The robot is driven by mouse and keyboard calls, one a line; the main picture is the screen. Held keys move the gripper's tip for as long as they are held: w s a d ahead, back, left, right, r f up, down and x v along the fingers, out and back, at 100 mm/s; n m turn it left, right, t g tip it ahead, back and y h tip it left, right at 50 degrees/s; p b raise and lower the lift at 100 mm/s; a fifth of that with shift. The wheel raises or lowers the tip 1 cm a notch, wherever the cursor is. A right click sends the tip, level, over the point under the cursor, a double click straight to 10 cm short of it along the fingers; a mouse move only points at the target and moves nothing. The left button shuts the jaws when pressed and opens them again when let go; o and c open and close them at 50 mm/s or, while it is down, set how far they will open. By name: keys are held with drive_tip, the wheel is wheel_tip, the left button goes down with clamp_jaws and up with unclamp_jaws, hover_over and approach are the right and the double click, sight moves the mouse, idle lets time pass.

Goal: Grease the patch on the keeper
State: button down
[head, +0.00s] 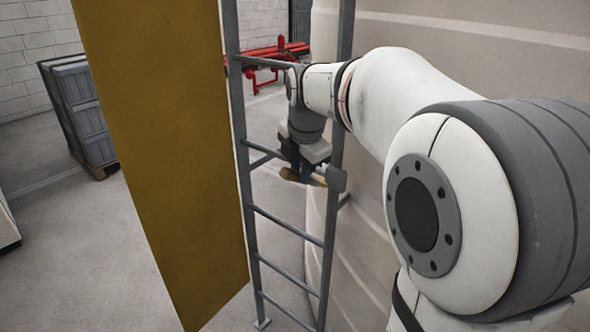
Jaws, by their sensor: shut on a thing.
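My gripper (303,165) hangs at the end of my arm by the grey ladder (245,165), pointing down. It is shut on a tan, wooden-looking tool (291,175), of which only a short part shows below the jaws. A small grey block (336,180) shows just right of the tool, by the ladder's right rail; I cannot tell whether it is the keeper. No grease patch can be made out. The tool's working end is hidden or too small to tell.
A large mustard-yellow panel (160,150) stands close on the left. A beige tank wall (400,28) curves behind my arm. Red pipework (265,65) and a grey crate on a pallet (78,110) stand farther back. Floor (60,250) left of the panel is clear.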

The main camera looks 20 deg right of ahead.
sight(288, 173)
drive_tip(key=shift+w+d, duration=0.5)
drive_tip(key=shift+d, duration=0.2)
idle(0.5)
drive_tip(key=shift+s+d, duration=1.15)
drive_tip(key=shift+s, duration=0.55)
drive_tip(key=shift+w+a, duration=0.6)
drive_tip(key=shift+w, duration=0.3)
drive_tip(key=shift+w+a, duration=0.6)
drive_tip(key=shift+w, duration=0.25)
drive_tip(key=shift+s+a+b, duration=0.3)
drive_tip(key=shift+s+a, duration=0.6)
drive_tip(key=shift+a, duration=0.3)
drive_tip(key=shift+s+a+b, duration=0.25)
drive_tip(key=shift+s+a, duration=0.65)
drive_tip(key=shift+a, duration=0.3)
